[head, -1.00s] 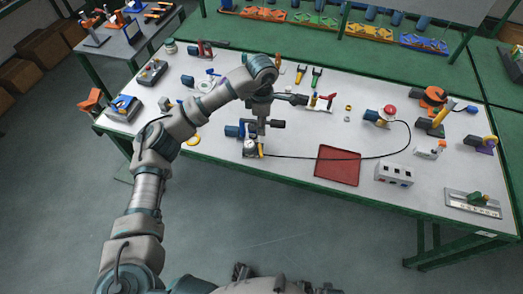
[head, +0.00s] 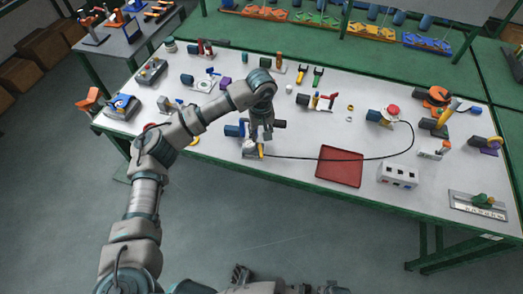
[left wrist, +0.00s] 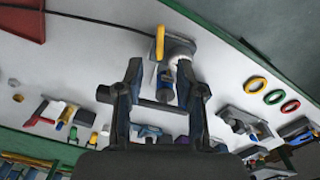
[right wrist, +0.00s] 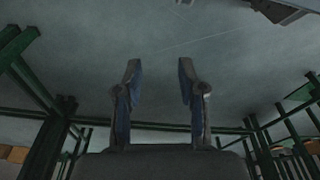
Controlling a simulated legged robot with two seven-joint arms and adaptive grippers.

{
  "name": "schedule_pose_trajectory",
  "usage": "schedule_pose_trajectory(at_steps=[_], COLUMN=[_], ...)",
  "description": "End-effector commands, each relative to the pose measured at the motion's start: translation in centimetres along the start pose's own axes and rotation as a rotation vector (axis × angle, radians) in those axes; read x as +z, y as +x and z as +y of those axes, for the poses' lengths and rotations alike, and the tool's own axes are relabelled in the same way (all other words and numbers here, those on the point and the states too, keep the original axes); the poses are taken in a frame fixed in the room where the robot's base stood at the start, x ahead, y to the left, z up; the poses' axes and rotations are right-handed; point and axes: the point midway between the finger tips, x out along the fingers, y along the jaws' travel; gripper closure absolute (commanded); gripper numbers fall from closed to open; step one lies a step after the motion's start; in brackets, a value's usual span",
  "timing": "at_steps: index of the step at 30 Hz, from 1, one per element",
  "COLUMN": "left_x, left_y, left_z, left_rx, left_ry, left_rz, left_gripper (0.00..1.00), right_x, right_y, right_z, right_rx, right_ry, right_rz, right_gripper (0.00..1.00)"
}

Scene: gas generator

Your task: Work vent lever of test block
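The test block (head: 249,147) stands near the front edge of the table, with a pale round body and a blue part. Its yellow lever (head: 261,149) sticks out on the near side. My left gripper (head: 262,136) points down over the block. In the left wrist view its fingers (left wrist: 168,76) are spread, with the block's blue part between or beyond them; contact cannot be told. My right gripper (right wrist: 159,65) is open and empty above the floor.
A black cable (head: 305,158) runs right from the block past a red tray (head: 339,167) to a device with a red button (head: 392,110). A white socket box (head: 398,175) is right of the tray. Coloured rings (left wrist: 273,97) lie near the block.

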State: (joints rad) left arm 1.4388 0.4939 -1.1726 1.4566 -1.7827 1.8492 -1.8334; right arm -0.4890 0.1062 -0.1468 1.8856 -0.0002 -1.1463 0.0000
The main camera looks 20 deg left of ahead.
Motion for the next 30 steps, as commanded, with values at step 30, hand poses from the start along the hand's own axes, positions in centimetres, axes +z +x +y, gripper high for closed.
schedule_pose_trajectory(at_steps=[30], left_x=[0.0], left_y=[9.8], left_z=[0.0], left_rx=[0.0], left_ry=[-0.001], left_rz=[0.001], left_gripper=[0.97], right_x=[-0.4], right_y=[-1.5], right_z=[0.2], right_rx=[0.002], right_ry=[0.003], right_rz=[0.004], right_gripper=[0.6])
